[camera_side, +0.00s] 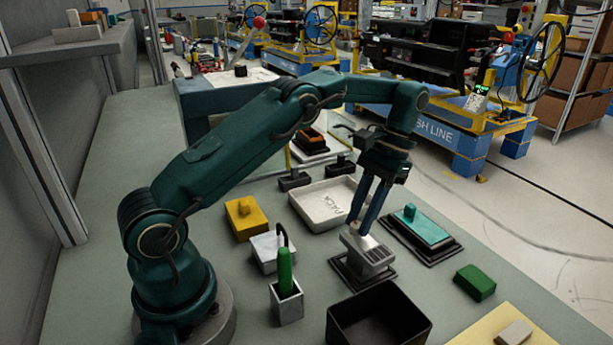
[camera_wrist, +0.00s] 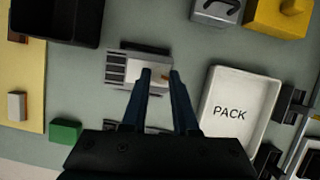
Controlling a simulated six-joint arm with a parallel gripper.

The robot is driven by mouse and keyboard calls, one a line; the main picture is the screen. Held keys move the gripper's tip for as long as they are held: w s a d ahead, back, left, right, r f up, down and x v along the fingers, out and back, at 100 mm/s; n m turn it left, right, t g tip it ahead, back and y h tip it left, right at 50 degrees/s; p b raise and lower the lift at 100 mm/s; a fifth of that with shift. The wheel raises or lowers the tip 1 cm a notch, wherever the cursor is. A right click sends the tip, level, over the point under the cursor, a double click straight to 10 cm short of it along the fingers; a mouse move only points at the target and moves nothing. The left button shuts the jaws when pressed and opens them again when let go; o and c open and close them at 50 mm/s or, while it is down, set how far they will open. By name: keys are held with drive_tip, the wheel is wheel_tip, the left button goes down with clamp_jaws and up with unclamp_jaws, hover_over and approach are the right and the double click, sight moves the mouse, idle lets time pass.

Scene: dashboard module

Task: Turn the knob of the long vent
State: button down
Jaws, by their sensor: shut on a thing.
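The vent is a light grey block with dark slots (camera_side: 376,254), seated on a dark base on the table in the side view. In the wrist view the slotted vent (camera_wrist: 117,70) lies ahead of my fingers, with its slots at the left end and a small orange-brown mark near the fingertips. My gripper (camera_side: 357,222) points down with its fingertips at the vent's plain end. In the wrist view my gripper (camera_wrist: 160,75) has its two fingers close together around the vent's knob. The knob itself is mostly hidden by the fingers, and its angle cannot be told.
A white PACK tray (camera_side: 322,204) lies beside the vent. A teal block with a knob (camera_side: 424,227) sits right of it, with a green block (camera_side: 475,282) farther right. A black bin (camera_side: 378,318) and a holder with a green-handled tool (camera_side: 286,290) stand in front.

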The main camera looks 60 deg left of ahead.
drive_tip(key=shift+n+h, duration=0.4)
drive_tip(key=shift+n, duration=0.4)
drive_tip(key=c, duration=0.7)
unclamp_jaws()
drive_tip(key=shift+o, duration=0.2)
